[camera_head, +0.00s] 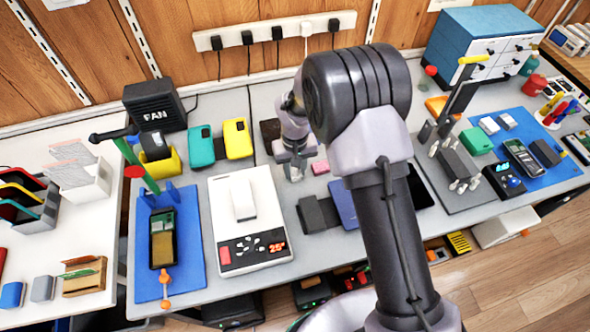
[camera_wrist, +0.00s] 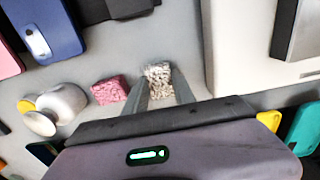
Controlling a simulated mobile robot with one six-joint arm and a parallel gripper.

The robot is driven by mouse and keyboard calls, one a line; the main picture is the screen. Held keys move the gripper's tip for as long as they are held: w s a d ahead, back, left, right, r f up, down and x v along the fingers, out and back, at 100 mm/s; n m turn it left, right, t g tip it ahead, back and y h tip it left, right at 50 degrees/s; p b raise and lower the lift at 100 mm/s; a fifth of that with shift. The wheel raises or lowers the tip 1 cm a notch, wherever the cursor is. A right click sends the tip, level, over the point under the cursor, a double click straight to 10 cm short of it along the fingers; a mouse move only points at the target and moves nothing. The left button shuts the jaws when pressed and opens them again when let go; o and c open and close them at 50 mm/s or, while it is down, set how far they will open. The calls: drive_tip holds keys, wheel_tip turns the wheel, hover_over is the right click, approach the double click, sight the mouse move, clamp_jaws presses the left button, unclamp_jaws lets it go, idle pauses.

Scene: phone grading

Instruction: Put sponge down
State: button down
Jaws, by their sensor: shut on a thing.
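My gripper (camera_wrist: 160,88) is shut on a small beige, rough-textured sponge (camera_wrist: 158,76), which shows between the fingertips in the wrist view. In the head view my gripper (camera_head: 294,173) is low over the grey table, right of the white heating plate; the held sponge is hard to make out there. I cannot tell whether it touches the table. A pink sponge (camera_wrist: 108,90) lies just left of my gripper in the wrist view, apart from it, and shows to its right in the head view (camera_head: 320,167).
The white heating plate (camera_head: 268,205) stands close to my gripper. Dark blocks (camera_head: 317,213) and a blue phone (camera_head: 343,204) lie in front. Teal (camera_head: 201,146) and yellow (camera_head: 237,138) phone cases lie behind the plate. Bare table (camera_wrist: 175,40) shows beyond the fingertips.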

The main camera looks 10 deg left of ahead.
drive_tip(key=c, duration=1)
unclamp_jaws()
drive_tip(key=shift+f, duration=0.1)
drive_tip(key=shift+c, duration=0.2)
wheel_tip(320, 180, up, 12)
drive_tip(key=p, duration=0.5)
wheel_tip(320, 180, up, 12)
drive_tip(key=m+t+y, duration=0.1)
drive_tip(key=m, duration=0.1)
hover_over(295, 172)
drive_tip(key=s+d, duration=0.1)
drive_tip(key=d, duration=0.5)
drive_tip(key=s+d+r+m+t+y, duration=0.1)
drive_tip(key=s+d+r+m+t, duration=0.3)
drive_tip(key=s+d+r, duration=0.85)
drive_tip(key=s+d+m, duration=0.1)
drive_tip(key=s+m, duration=0.2)
drive_tip(key=s, duration=0.6)
drive_tip(key=shift+r+m+t, duration=0.3)
drive_tip(key=shift+r+t, duration=0.05)
drive_tip(key=shift+t, duration=0.05)
